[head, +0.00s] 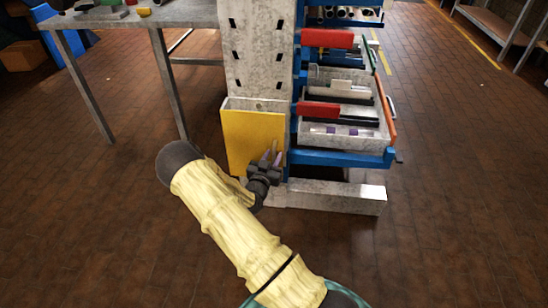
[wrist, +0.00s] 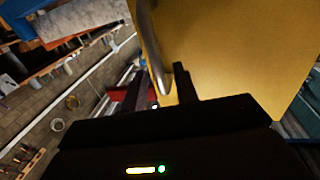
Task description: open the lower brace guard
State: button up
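The lower brace guard is a flat yellow panel (head: 252,138) at the foot of the grey mast, and it fills much of the upper right of the wrist view (wrist: 235,50). A curved grey metal handle (wrist: 152,45) stands out from the panel's left part in the wrist view. My gripper (head: 270,157) is at the panel's lower right in the head view and hides that corner. In the wrist view my gripper's fingers (wrist: 160,88) are apart, with the handle's end showing between them and a gap visible. I cannot tell whether either finger touches the handle.
The grey mast (head: 257,50) rises behind the panel. A blue rack with loaded trays and red-fronted parts (head: 327,39) stands to its right, above a low concrete beam (head: 337,197). A metal table (head: 185,12) is at the left.

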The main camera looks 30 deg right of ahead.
jog(key=shift+x, duration=0.8)
grip_shut()
jog(key=shift+a, duration=0.15)
